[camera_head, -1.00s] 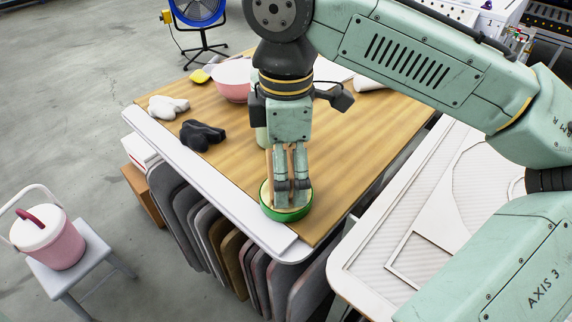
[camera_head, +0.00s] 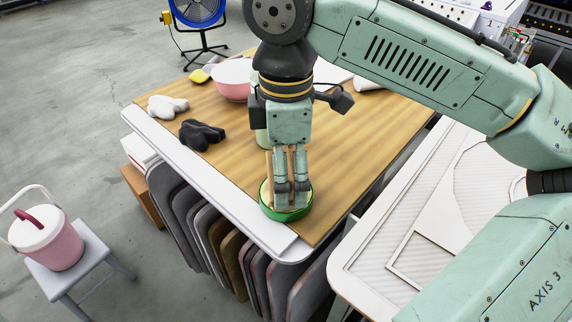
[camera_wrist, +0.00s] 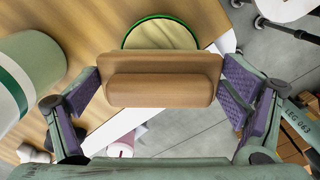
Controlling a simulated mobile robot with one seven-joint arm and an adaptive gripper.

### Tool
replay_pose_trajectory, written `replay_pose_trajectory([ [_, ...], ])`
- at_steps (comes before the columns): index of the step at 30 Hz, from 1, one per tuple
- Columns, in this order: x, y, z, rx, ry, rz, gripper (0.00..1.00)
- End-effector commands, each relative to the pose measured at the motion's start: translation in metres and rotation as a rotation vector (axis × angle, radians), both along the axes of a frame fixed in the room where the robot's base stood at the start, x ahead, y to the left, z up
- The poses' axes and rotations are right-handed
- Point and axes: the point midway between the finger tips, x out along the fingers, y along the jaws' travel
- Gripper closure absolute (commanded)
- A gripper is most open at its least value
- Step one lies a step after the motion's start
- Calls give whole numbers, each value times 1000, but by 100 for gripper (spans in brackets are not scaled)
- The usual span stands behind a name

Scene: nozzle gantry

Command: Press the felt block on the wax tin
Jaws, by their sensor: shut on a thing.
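The wax tin (camera_head: 284,215) is a round, green-rimmed tin with a pale cream top. It stands near the front corner of the wooden table and also shows at the top of the wrist view (camera_wrist: 160,35). My gripper (camera_head: 291,188) points down over the tin. In the wrist view its purple pads (camera_wrist: 160,93) are shut on the ends of the felt block (camera_wrist: 160,65), a tan wooden block with a rounded grip. The block's underside is hidden. It is over or in the tin's opening; I cannot tell whether it touches the wax.
A white jar with a green stripe (camera_wrist: 22,82) stands beside my gripper. A white strip (camera_head: 215,190) edges the table. The table's middle right is clear.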

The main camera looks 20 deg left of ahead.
Motion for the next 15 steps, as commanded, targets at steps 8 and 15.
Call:
replay_pose_trajectory([
  [8, 0, 0, -4, 0, 0, 0, 31],
  [15, 0, 0, -7, 0, 0, 1, 31],
])
